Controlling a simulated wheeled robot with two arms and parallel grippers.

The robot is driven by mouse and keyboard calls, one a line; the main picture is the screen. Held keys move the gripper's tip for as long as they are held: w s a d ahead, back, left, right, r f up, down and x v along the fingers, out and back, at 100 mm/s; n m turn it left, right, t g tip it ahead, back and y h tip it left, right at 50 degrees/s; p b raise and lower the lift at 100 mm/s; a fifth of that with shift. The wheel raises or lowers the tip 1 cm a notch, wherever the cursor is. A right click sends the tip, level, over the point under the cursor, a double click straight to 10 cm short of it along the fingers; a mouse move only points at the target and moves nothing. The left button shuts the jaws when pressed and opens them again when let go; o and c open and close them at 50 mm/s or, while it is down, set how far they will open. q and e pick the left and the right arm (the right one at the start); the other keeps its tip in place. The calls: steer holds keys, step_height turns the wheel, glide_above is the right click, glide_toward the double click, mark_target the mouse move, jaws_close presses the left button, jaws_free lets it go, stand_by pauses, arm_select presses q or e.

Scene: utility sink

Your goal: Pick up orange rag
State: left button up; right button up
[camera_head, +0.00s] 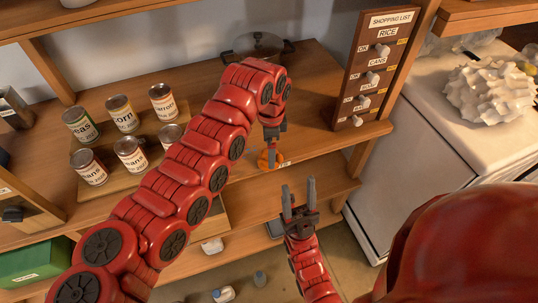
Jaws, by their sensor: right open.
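A small orange thing (266,162), likely the orange rag, lies at the front edge of the middle wooden shelf. Its outline is too small to make out well. My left gripper (273,146) points down from above, right over the orange thing. I cannot tell whether its fingers touch it or how far they are apart. My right gripper (298,190) is open and empty, pointing up, in front of the shelves and below the orange thing.
Several food cans (124,113) stand on a board at the shelf's left. A dark pot (257,46) stands at the back. A shopping list board (375,65) stands right. A white appliance (425,150) bears a lumpy white object (490,92). A green box (35,262) sits lower left.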

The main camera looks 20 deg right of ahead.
arm_select(q)
step_height(320, 180, down, 4)
steer(key=shift+w+r+p, duration=0.1)
steer(key=shift+r+p, duration=0.1)
steer(key=shift+p, duration=0.95)
steer(key=shift+w+f, duration=0.1)
steer(key=shift+f, duration=0.35)
steer(key=c, duration=1.4)
steer(key=shift+r, duration=0.15)
